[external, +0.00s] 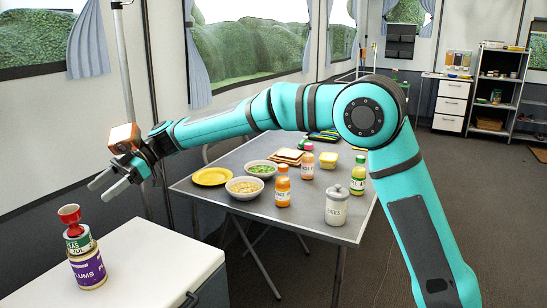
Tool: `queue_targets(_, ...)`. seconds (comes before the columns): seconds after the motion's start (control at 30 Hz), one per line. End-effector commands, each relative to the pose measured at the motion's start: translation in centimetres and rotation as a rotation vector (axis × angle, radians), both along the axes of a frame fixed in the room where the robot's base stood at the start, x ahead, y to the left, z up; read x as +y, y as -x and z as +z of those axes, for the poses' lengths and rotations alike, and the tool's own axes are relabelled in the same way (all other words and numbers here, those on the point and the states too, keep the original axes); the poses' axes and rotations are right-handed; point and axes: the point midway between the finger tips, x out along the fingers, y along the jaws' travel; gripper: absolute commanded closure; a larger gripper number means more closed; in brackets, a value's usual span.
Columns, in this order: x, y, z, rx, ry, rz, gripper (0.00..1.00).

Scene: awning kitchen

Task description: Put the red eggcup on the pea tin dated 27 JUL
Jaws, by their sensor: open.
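The red eggcup (70,218) stands upright on top of a short green-labelled tin (80,244). Part of the green label's print seems to read "PEAS" and "JUL"; I cannot make out the day. This tin stands on a purple-labelled plums tin (88,271), and the stack is on the white-topped unit at the lower left. My gripper (99,191) is open and empty, above and to the right of the eggcup, with its fingers pointing left and down. It appears apart from the eggcup.
The white top (150,262) is clear around the stack. Behind it, a grey folding table (290,224) holds a yellow plate (212,176), bowls (244,188), several bottles (282,190) and a lidded white canister (338,208).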

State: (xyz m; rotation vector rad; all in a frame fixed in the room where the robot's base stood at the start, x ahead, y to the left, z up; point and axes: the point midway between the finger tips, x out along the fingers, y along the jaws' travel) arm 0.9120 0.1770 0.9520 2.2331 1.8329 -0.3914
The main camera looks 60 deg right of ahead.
Motion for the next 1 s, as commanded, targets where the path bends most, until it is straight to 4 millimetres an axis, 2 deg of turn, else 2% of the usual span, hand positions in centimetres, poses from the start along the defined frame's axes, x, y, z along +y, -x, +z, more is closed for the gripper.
queue_targets(0.13, -0.2, 0.9, 0.7, 0.013, 0.02, -0.02, 0.35)
queue_targets(0.27, -0.8, 3.2, 2.3, 0.049, 0.075, -0.081, 0.35)
queue_targets(0.6, -3.8, 11.6, 6.6, 0.146, 0.228, -0.344, 0.35)
queue_targets(1.0, -8.4, 22.1, 10.8, 0.162, 0.301, -0.692, 0.35)
